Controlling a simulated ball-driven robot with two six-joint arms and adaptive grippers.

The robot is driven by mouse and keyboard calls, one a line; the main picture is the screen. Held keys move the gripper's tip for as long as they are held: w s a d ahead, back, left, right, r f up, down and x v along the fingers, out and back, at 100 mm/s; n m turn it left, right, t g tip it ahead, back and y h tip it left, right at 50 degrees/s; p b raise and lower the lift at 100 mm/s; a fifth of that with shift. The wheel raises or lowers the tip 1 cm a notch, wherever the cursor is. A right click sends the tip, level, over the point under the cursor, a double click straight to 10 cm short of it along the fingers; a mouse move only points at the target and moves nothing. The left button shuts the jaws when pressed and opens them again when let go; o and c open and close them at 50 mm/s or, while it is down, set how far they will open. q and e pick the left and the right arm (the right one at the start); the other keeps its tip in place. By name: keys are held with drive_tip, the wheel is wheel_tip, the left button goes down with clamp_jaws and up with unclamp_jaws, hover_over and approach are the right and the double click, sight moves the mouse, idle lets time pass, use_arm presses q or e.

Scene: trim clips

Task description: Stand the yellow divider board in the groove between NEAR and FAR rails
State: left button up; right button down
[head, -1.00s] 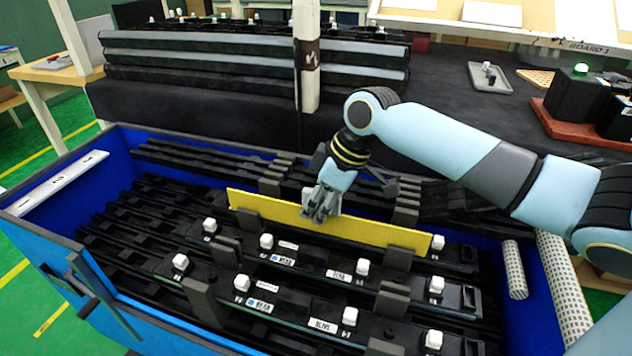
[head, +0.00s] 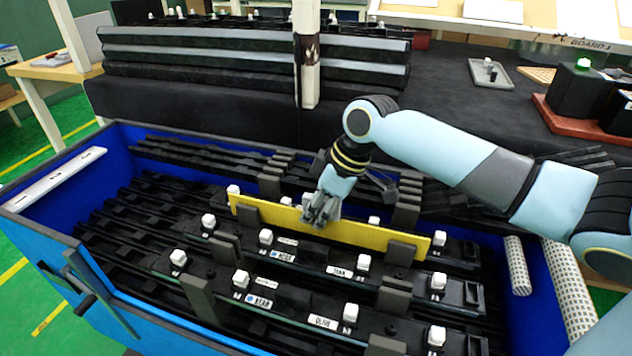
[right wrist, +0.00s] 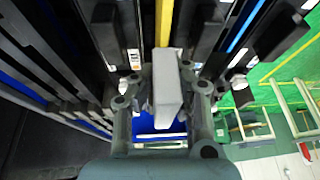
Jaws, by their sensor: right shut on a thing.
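The yellow divider board (head: 385,236) is a long thin panel standing on edge among the black rails in the blue bin. My right gripper (head: 321,212) is shut on it near the middle of its top edge. In the right wrist view the board shows as a narrow yellow strip (right wrist: 164,22), with a pale grey block (right wrist: 167,88) between the fingers. A black rail with white clips and labels (head: 310,262) lies just in front of the board. White clips show behind its top edge. The board's lower edge is hidden, so I cannot tell if it is seated.
Dark grey upright blocks (head: 393,292) stand among the rails, some close to the board. The blue bin's wall (head: 112,148) surrounds the rails. A white patterned roll (head: 567,290) lies at the right. Stacked long trim (head: 250,65) stands behind.

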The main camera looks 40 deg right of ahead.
drive_tip(key=shift+f+b, duration=0.4)
drive_tip(key=shift+f, duration=0.45)
drive_tip(key=c, duration=1.3)
unclamp_jaws()
drive_tip(key=shift+c, duration=0.2)
drive_tip(key=shift+r, duration=0.1)
drive_tip(key=v, duration=1.2)
